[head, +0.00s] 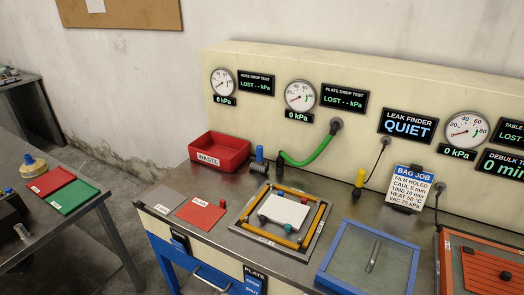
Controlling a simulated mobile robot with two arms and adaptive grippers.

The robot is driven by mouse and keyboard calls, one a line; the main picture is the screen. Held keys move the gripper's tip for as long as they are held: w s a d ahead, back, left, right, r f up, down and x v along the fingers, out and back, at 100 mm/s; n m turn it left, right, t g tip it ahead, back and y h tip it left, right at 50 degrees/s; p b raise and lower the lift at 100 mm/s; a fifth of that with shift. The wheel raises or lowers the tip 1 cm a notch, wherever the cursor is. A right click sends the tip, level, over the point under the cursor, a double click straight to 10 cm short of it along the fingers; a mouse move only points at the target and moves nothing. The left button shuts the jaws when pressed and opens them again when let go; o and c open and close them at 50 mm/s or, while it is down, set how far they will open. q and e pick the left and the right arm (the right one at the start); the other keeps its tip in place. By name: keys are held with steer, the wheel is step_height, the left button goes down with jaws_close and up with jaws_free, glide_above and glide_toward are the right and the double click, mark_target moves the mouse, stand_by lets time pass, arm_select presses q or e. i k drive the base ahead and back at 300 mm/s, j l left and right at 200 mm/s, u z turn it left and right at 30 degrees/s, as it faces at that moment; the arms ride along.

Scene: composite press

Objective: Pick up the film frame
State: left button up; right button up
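A blue square frame (330,271) lies flat on the steel bench at the lower right. A grey, see-through sheet (352,252) fills it, with a metal bar handle (373,256) in its middle. It looks like the film frame, though no label names it. Its lower edge is cut off by the picture. To its left, a yellow-edged square (322,215) surrounds a white sheet (284,211) on a plate. Neither of my grippers shows in the head view.
A red WASTE bin (219,152), red card (200,214) and green hose (310,150) are on the bench. A BAG JOB sign (408,188) stands behind the blue frame. An orange-edged unit (447,262) sits close on its right. Another table (95,192) is at left.

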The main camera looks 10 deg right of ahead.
mark_target(361, 259)
steer(key=z, duration=1.15)
steer(key=i, duration=0.05)
